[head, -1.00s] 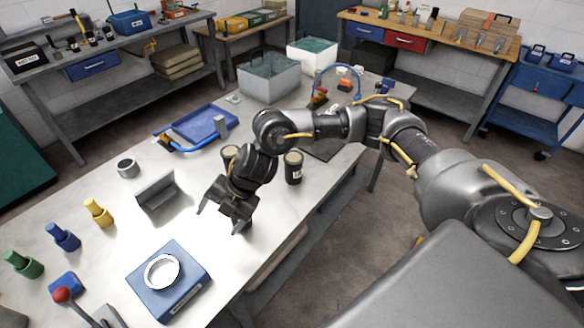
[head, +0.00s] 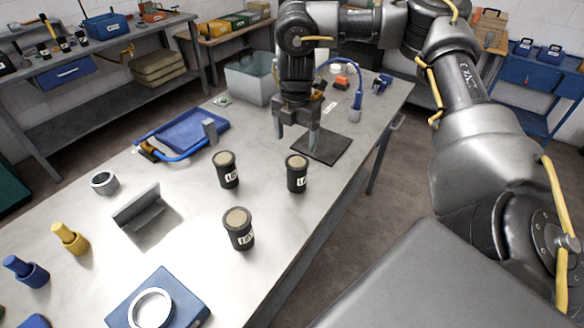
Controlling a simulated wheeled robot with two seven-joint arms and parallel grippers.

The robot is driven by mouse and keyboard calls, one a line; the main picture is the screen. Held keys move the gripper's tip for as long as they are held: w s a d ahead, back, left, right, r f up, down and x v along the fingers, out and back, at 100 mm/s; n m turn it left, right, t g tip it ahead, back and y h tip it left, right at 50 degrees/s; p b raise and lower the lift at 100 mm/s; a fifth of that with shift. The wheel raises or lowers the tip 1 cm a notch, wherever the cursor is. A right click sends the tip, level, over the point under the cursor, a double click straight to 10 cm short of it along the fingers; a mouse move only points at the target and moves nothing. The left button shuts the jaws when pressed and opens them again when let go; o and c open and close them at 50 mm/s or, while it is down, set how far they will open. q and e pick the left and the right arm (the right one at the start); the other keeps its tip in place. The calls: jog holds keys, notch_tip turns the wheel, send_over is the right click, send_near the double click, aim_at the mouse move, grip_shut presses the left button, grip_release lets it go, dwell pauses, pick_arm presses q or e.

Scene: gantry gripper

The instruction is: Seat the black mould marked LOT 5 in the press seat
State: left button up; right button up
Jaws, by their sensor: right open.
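Three black moulds with tan tops and white labels stand upright on the bench: a back-left mould (head: 228,171), a right mould (head: 297,175) and a front mould (head: 238,230). The label print is too small to tell which is LOT 5. A blue block with a pale ring (head: 121,312), which looks like the press seat, sits at the bottom left, and the ring looks empty. My right gripper (head: 296,140) is open and empty, pointing down beyond the right mould, over a dark square mat (head: 322,148). My left gripper is not in view.
A grey angled bracket (head: 138,208) and a metal ring (head: 104,183) stand left of the moulds. A blue tray (head: 190,133) lies behind them. A blue curved hose (head: 358,88) rises at back right. Bench around the front mould is clear.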

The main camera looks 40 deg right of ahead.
send_over(297, 162)
jog(key=s, duration=0.1)
notch_tip(297, 162, down, 4)
jog(key=shift+f, duration=0.1)
jog(key=shift+w+f, duration=0.45)
jog(key=shift+f, duration=0.15)
jog(key=shift+s+a, duration=0.15)
jog(key=shift+s, duration=0.05)
jog(key=shift+f, duration=0.3)
jog(key=f, duration=0.3)
jog(key=shift+w+d+f, duration=0.25)
jog(key=shift+f, duration=0.45)
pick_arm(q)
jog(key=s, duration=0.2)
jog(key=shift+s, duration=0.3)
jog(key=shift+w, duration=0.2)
pick_arm(e)
jog(key=c, duration=1.3)
